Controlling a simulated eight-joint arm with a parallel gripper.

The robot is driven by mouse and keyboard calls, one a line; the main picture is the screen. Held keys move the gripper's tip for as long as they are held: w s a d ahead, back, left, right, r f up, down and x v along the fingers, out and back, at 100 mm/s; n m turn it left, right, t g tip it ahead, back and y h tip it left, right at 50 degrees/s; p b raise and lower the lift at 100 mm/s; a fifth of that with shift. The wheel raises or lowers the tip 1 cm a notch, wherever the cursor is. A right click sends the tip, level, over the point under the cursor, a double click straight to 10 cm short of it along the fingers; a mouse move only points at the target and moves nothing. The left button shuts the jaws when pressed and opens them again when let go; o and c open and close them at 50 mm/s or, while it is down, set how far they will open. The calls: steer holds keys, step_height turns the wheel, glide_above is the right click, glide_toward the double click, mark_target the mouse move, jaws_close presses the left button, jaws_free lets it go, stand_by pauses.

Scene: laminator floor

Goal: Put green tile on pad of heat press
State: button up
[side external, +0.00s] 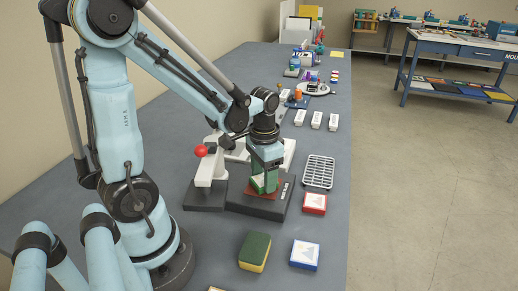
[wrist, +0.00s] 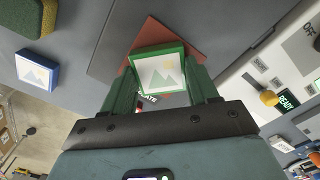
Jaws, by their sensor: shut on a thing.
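The green tile (wrist: 157,70) has a green rim and a white face with a picture. My gripper (wrist: 163,82) is shut on it, one green finger on each side. In the side view my gripper (side external: 265,180) is low over the heat press, with the green tile (side external: 257,184) between its fingers. The reddish pad (wrist: 160,33) lies under the tile and sits turned relative to it; the tile and fingers hide part of it. The heat press has a dark base (side external: 279,208) and a red lever knob (side external: 201,151). I cannot tell whether the tile touches the pad.
A red-rimmed tile (side external: 314,204) and a wire rack (side external: 319,172) are right of the press. A blue-rimmed tile (side external: 305,254) and a green-and-yellow sponge (side external: 255,252) lie nearer the camera. White blocks (side external: 316,120) stand farther back. The bench's right edge is close by.

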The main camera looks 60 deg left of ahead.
steer(key=shift+f, duration=0.1)
steer(key=o, duration=1.1)
step_height(320, 180, up, 12)
steer(key=d+f+t, duration=0.2)
steer(key=d+t, duration=0.5)
steer(key=shift+d, duration=0.4)
steer(key=shift+f, duration=0.1)
